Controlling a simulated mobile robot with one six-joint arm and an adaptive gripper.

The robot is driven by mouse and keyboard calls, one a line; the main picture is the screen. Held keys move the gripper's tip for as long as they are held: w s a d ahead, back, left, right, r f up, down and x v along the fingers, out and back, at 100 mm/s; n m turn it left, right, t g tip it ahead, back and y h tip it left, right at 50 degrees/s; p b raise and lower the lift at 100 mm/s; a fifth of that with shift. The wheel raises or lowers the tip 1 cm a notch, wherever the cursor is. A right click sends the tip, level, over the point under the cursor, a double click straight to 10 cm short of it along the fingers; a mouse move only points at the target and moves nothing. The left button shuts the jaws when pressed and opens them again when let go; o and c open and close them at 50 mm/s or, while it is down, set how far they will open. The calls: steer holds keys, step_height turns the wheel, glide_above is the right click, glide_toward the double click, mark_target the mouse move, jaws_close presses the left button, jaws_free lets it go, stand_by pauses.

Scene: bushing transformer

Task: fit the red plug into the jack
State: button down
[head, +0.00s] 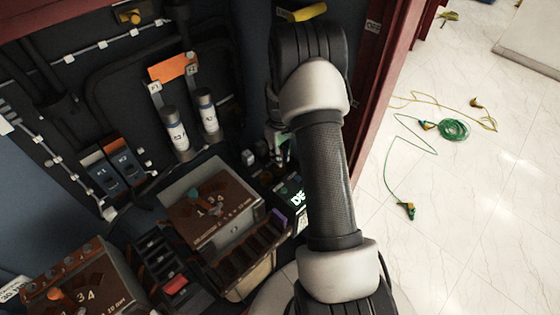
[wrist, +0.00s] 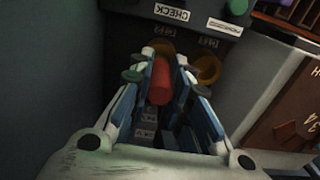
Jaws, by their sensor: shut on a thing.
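In the wrist view my gripper (wrist: 163,66) is shut on the red plug (wrist: 160,86), a short red cylinder between its two blue-and-white fingers. The plug points at a dark panel with two brass-ringed jacks. The left jack (wrist: 159,47) is just beyond the plug's far end; the right jack (wrist: 208,69) is partly behind the right finger. I cannot tell whether the plug touches or enters the left jack. In the head view my arm hides most of the gripper, and the plug does not show clearly.
The dark panel carries a CHECK label (wrist: 171,11) and a green button (wrist: 238,6). A brown instrument box (head: 215,208) stands left of my arm inside the cabinet. The red cabinet frame (head: 385,70) is close on the right. Green cable (head: 453,129) lies on the floor outside.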

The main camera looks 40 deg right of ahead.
steer(key=shift+f, duration=1.15)
steer(key=shift+f+b, duration=0.2)
steer(key=shift+b, duration=0.15)
steer(key=c, duration=1.5)
jaws_free()
step_height(320, 180, up, 8)
steer(key=p, duration=0.2)
steer(key=shift+p, duration=0.35)
steer(key=shift+s+f, duration=0.15)
